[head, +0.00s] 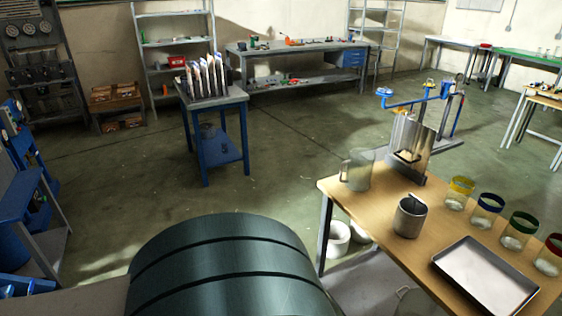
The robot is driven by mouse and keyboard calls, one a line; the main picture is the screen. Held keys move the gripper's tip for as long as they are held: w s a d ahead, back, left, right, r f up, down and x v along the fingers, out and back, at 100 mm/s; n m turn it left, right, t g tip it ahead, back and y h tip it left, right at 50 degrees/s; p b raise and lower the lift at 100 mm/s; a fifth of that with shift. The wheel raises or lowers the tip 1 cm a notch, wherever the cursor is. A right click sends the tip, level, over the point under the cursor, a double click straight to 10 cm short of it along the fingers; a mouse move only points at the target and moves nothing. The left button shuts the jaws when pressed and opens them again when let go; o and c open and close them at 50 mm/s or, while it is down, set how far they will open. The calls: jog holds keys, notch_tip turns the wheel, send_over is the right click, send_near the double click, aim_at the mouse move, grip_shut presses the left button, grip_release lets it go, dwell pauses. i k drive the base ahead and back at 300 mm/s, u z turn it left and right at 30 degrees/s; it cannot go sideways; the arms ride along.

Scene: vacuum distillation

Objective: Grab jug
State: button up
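A grey metal cup or jug (410,217) stands upright near the table's left edge, closer to me; I cannot tell for certain which of the two the task means. My gripper is not in view, so its opening and distance from either vessel do not show.
A metal tray (486,276) and several jars with coloured rims, one yellow (459,192), share the table. White buckets (338,238) sit below. Open floor (280,180) lies left, beyond it a blue cart (216,133).

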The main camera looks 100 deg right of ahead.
aim_at(361, 162)
jog(key=z, duration=4.4)
jog(key=k, duration=0.5)
jog(key=u, duration=1)
jog(key=i, duration=2.25)
jog(key=z, duration=1.2)
jog(key=i, duration=0.5)
jog(key=z, duration=0.45)
